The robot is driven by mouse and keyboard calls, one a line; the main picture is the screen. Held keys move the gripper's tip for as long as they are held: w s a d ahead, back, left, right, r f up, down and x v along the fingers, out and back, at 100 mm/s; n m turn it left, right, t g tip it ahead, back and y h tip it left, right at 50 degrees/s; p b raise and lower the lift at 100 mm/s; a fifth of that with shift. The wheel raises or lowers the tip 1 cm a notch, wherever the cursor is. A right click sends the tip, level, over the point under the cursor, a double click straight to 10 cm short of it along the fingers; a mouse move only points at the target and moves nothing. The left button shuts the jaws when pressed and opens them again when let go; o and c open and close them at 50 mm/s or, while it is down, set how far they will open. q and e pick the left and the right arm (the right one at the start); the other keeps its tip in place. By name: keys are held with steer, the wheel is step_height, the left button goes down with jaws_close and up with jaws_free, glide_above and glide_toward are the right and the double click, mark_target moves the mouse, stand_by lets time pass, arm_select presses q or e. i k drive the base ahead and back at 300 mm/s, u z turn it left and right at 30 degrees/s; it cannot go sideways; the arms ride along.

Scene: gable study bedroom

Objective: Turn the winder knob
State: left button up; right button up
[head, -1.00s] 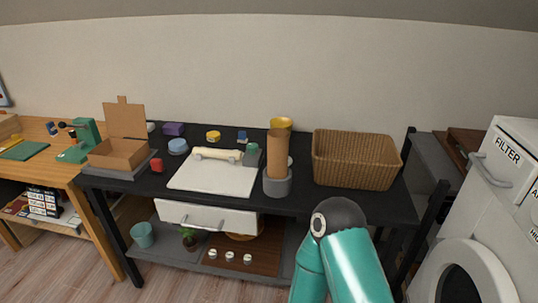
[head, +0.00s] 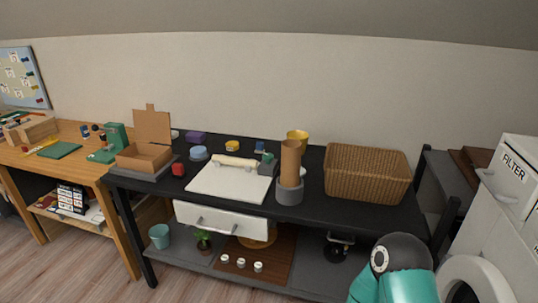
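I cannot tell for certain which thing is the winder. A small green device (head: 116,136) stands on the wooden desk at the left, with a dark round knob-like end (head: 96,128) on its left side. A grey round base (head: 289,191) holding an upright brown tube (head: 290,161) stands on the black table. A dark device (head: 337,246) sits on the lower shelf, partly in shadow; its details are too small to tell. One teal arm of mine shows at the bottom right. Neither gripper is in view.
The black table (head: 365,211) carries a wicker basket (head: 367,173), a white board (head: 231,188) with a cream roller (head: 235,162), and an open cardboard box (head: 144,156). A white drawer (head: 222,220) hangs below. A white FILTER machine (head: 511,193) stands at the right. Floor is clear at the lower left.

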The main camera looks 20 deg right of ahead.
mark_target(268, 157)
steer(key=z, duration=0.05)
steer(key=i, duration=1)
steer(key=u, duration=0.05)
